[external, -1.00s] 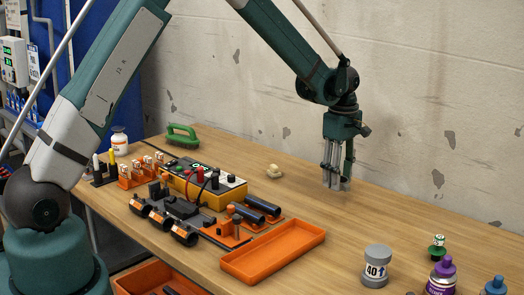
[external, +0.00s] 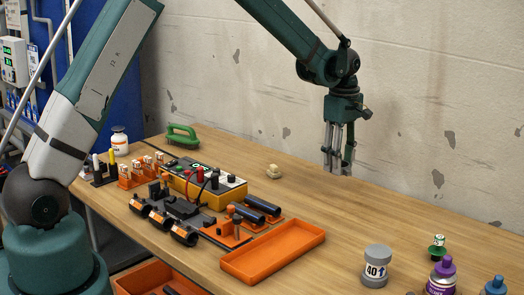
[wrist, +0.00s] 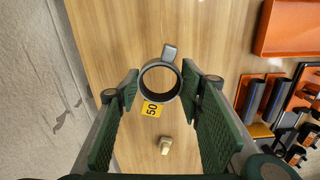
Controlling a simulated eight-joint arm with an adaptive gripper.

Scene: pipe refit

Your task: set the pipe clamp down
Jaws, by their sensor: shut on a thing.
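The pipe clamp (wrist: 169,97) shows in the wrist view as a grey ring with a small tab on its far side and a yellow label reading 50. My gripper (wrist: 160,80) is shut on it, with a green-padded finger on each side of the ring. In the external view, my gripper (external: 339,168) points down above the back part of the table. The clamp is too small among the fingers to make out there.
A small beige block (external: 272,171) lies on the wooden table left of my gripper. An orange tray (external: 305,241), a yellow meter box (external: 200,194) and racks of fittings are nearer the front. A grey jar marked 40 (external: 376,267) and bottles stand at right. Bare wood lies below my gripper.

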